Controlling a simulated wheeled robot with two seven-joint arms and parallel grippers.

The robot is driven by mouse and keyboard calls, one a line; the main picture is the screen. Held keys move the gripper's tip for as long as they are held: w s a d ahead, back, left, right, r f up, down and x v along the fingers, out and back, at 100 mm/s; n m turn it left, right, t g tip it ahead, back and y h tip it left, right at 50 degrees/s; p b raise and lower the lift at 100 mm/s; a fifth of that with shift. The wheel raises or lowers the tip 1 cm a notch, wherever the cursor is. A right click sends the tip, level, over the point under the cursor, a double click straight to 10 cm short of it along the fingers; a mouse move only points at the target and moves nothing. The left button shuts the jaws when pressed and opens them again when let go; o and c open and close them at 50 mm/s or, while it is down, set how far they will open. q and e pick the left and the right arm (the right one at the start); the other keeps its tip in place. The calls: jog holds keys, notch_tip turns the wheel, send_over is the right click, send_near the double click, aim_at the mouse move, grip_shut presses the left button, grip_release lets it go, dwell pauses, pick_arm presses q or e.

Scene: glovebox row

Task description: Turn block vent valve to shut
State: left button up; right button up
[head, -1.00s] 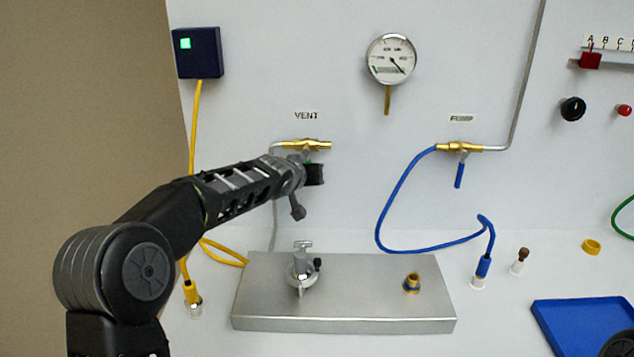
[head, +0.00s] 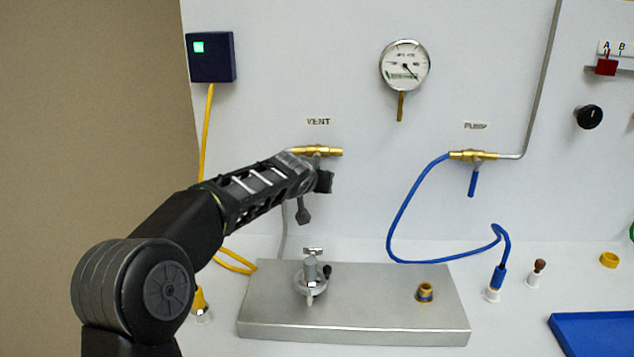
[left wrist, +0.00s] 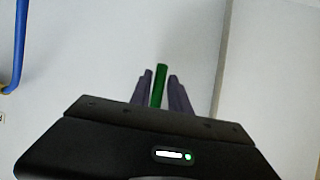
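The vent valve (head: 318,152) is a brass body on the wall under the VENT label (head: 318,122). My left gripper (head: 322,180) is just below it, and my arm hides most of the valve's lever in the head view. In the left wrist view a green lever (left wrist: 159,86) stands between the two fingers of my left gripper (left wrist: 160,88). The fingers are close together on both sides of it and look shut on it. The lever's exact angle against the valve body is hard to tell. My right gripper is not in view.
A steel block (head: 372,300) with a T-handled fitting (head: 311,275) and a brass port (head: 425,291) stands below. The pump valve (head: 473,155) with a blue lever (head: 473,183) and blue hose (head: 394,220) is to the right. A gauge (head: 405,66) hangs above.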

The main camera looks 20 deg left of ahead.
pick_arm(q)
jog(key=shift+o, duration=1)
jog(key=b+v, duration=0.2)
jog(key=v, duration=0.5)
jog(key=shift+s+r, duration=0.2)
jog(key=shift+s, duration=0.15)
